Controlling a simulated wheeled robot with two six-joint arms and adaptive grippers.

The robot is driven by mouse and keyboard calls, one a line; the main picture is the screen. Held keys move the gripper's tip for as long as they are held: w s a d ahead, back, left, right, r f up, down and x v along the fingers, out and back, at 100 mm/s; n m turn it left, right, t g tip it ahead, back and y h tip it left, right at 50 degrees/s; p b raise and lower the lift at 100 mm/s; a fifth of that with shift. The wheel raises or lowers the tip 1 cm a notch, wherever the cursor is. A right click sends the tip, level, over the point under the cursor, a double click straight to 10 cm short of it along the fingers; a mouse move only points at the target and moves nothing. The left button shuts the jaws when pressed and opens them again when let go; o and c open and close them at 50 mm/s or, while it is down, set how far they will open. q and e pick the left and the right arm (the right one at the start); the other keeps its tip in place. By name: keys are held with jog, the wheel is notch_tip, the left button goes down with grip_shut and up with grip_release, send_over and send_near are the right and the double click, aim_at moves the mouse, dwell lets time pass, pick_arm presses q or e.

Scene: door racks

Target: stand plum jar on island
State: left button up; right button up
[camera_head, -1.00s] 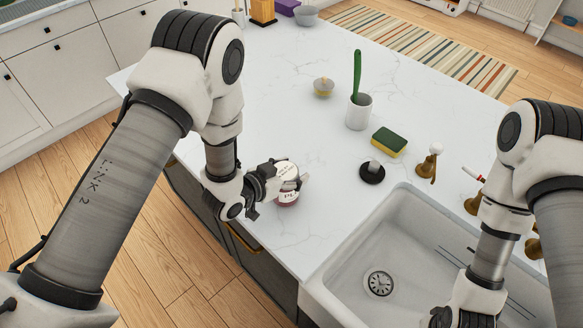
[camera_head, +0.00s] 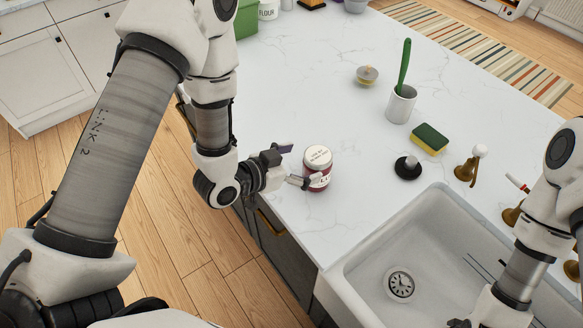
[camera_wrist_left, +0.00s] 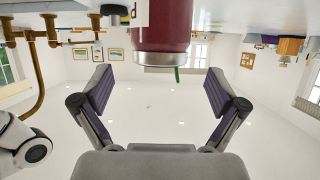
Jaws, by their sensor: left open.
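The plum jar (camera_head: 317,172), dark red with a white label and a pale lid, stands upright on the white island (camera_head: 330,110), near its left edge. My left gripper (camera_head: 296,167) is open just left of the jar, its fingers spread and pointing at it. In the left wrist view, which is upside down, the jar (camera_wrist_left: 163,28) hangs from the top, beyond the open left fingers (camera_wrist_left: 151,92), with clear space between them. My right gripper (camera_head: 462,323) is low at the bottom edge by the sink, mostly cut off, so its opening cannot be told.
The white sink (camera_head: 440,205) lies right of the jar. Countertop behind the jar is clear.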

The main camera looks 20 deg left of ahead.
aim_at(276, 207)
pick_arm(q)
jog(key=s+a+f+n+g+y, duration=0.1)
jog(key=s+f, duration=0.1)
jog(key=f, duration=0.1)
jog(key=s+a+f+g+y, duration=0.1)
jog(key=s+a+f, duration=0.1)
jog(key=s+f, duration=0.1)
jog(key=s+a+f+n+g+y, duration=0.1)
jog(key=s+a+f, duration=0.1)
jog(key=s+f, duration=0.1)
jog(key=shift+s+f+n+g, duration=0.1)
jog(key=shift+f+n+g, duration=0.15)
jog(key=shift+n+g, duration=0.05)
jog(key=s+a+f+n+g+y, duration=0.2)
jog(key=s+f, duration=0.3)
jog(key=s, duration=0.3)
jog(key=s+a+f+n+g+y, duration=0.2)
jog(key=s+f+g, duration=0.3)
jog(key=s, duration=0.3)
jog(key=shift+a+f+n+g, duration=0.3)
jog(key=shift+a+f, duration=0.45)
jog(key=shift+a, duration=0.05)
